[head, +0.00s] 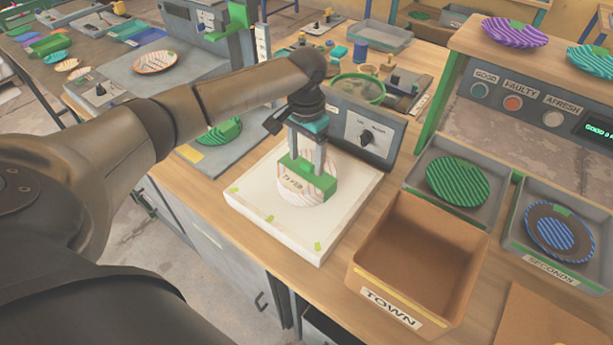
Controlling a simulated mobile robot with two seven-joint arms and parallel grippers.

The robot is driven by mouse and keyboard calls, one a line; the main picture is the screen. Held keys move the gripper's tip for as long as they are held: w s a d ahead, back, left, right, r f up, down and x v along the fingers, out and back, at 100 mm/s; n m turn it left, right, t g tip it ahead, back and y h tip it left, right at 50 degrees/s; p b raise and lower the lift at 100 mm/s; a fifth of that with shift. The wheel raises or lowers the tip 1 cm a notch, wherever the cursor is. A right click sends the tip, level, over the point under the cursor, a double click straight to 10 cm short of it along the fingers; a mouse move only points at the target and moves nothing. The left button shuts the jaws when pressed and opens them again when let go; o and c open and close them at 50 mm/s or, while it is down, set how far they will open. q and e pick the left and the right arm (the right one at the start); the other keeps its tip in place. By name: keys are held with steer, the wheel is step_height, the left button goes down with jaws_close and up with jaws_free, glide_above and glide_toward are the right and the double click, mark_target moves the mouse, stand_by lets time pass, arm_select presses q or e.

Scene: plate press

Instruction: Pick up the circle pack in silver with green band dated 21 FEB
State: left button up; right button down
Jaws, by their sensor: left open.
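A round pale, silvery pack with thin orange stripes (308,197) lies on a white square block (262,213) in the middle of the head view. A green band crosses the pack. Its label appears to end in FEB; the number is too small to read surely. My left gripper (306,170) is directly over the pack, pointing down. Its fingers are open, one to each side along the green band. I cannot tell whether they touch it. The gripper hides part of the pack's far side. My right gripper is not in view.
A cardboard box marked TOWN (392,301) stands right of the block. Beyond it are a grey tray with a green disc (458,181) and a SECONDS tray with a blue disc (560,233). A control box with a dial (366,137) stands close behind the block.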

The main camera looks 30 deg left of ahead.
arm_select(q)
steer(key=shift+f, duration=0.5)
jaws_close()
steer(key=shift+r, duration=0.1)
stand_by(0.5)
